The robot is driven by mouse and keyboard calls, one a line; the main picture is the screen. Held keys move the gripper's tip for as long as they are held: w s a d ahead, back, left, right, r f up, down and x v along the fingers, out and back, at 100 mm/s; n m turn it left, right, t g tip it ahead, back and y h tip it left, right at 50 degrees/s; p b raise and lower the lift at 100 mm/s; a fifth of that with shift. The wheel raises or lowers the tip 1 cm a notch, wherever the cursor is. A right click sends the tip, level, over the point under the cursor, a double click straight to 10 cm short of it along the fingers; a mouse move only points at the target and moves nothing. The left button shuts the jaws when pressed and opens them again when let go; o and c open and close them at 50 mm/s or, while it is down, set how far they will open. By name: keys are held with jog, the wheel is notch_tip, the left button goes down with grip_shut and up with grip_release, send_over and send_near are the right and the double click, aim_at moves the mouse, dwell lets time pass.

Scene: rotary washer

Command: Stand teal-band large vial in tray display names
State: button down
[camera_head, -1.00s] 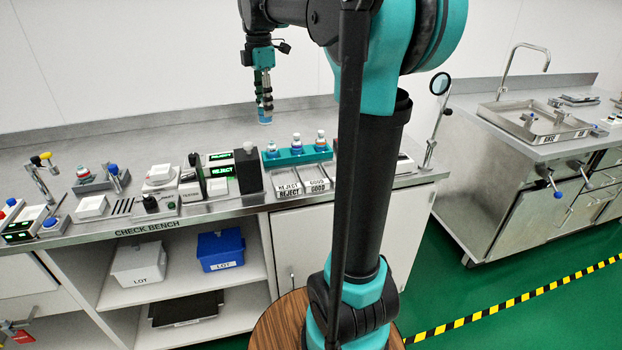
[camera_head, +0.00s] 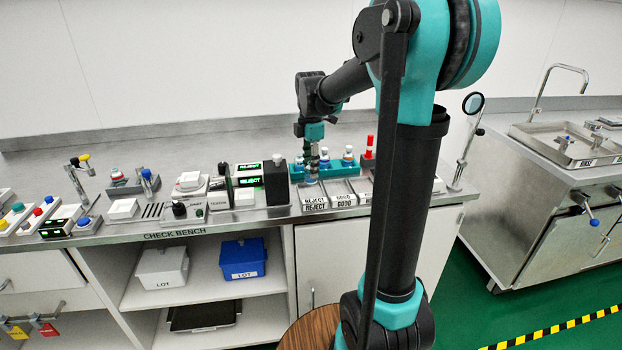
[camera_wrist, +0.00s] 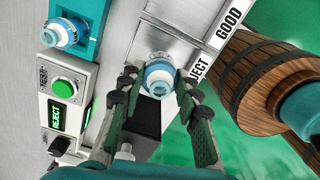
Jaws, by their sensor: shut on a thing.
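My gripper (camera_head: 312,172) is shut on a vial (camera_wrist: 158,74) with a pale cap and a blue-teal band. The vial looks upright in the wrist view, between my two green fingers (camera_wrist: 160,88). In the head view it is small and partly hidden at the REJECT tray (camera_head: 314,202), the left of the labelled metal trays. I cannot tell whether its base touches the tray floor. The green-lit display (camera_head: 249,180) reads REJECT; it also shows in the wrist view (camera_wrist: 55,117).
A teal rack (camera_head: 332,169) with other vials stands just behind the trays. The GOOD tray (camera_head: 345,200) is right of the REJECT tray. A black block (camera_head: 275,184) stands close on the left. A red-topped item (camera_head: 369,146) is at the rack's right end.

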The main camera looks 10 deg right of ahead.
jog(key=shift+f, duration=2.15)
jog(key=c, duration=1.1)
grip_release()
jog(key=shift+f, duration=0.1)
notch_tip(320, 180, up, 12)
jog(key=shift+f, duration=0.1)
jog(key=shift+s, duration=0.15)
jog(key=s+d+f+m+t, duration=0.2)
jog(key=s+f+m, duration=0.8)
jog(key=s, duration=0.1)
jog(key=s+d+f+m+t, duration=0.2)
jog(key=s+f+m, duration=0.8)
jog(key=f, duration=0.1)
jog(key=shift+s+f+m, duration=0.2)
jog(key=shift+s+m, duration=0.1)
jog(key=shift+s, duration=0.1)
